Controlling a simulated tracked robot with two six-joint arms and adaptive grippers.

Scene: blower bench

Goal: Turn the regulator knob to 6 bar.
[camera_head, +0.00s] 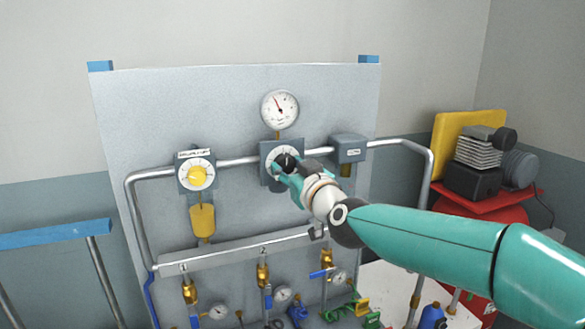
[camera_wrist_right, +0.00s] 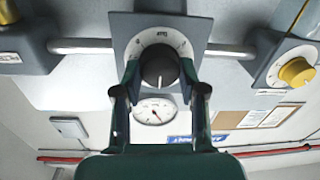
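The regulator knob (camera_head: 287,161) is black, on a white dial on a grey square block, in the middle of the upright panel. In the right wrist view the knob (camera_wrist_right: 160,69) has a pale pointer line toward the gauge below it in that picture. My right gripper (camera_head: 287,175) is at the knob. In the wrist view its teal fingers (camera_wrist_right: 160,76) stand on either side of the knob, with narrow gaps showing. The round gauge (camera_head: 280,109) above the block has its needle pointing up and slightly left. My left gripper is not in view.
A grey box (camera_head: 348,149) sits right of the regulator. Brass valves (camera_head: 262,275) and small gauges line the panel's lower part. A red compressor (camera_head: 482,205) stands at the right.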

